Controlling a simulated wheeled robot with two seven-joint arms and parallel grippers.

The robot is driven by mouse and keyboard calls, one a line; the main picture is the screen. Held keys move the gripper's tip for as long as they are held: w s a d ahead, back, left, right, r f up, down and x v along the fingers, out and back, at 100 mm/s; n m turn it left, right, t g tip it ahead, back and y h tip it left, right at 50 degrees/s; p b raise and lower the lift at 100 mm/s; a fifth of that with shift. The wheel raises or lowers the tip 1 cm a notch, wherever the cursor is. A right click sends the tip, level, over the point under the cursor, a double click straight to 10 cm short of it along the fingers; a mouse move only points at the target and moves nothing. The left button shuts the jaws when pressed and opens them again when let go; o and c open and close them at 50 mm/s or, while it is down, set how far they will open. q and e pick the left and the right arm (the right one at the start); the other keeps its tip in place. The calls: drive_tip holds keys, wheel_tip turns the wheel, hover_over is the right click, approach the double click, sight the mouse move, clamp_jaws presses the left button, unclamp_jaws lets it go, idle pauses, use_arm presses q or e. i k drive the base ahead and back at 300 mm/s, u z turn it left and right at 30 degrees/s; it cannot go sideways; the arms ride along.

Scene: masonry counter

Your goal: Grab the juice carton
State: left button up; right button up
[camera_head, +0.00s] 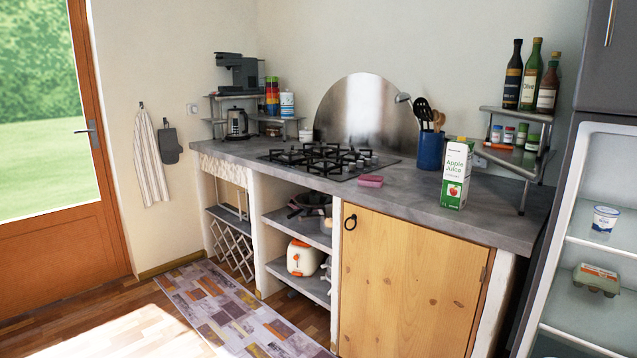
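The juice carton (455,176) is a tall white and green box marked "Apple Juice" with a red apple on its front. It stands upright on the grey counter (400,201), near the front edge at the right end. Its front and one side show and nothing covers it. Neither of my grippers is in view.
A blue utensil pot (430,151) stands behind and left of the carton, and a metal shelf (510,157) with jars and bottles stands behind and right. A pink sponge (370,181) lies left. The fridge (590,240) stands open at right. Floor before the cabinet shows a rug (237,312).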

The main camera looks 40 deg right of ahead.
sight(459, 158)
drive_tip(key=z, duration=0.95)
drive_tip(key=i, duration=2.3)
drive_tip(key=z, duration=1.2)
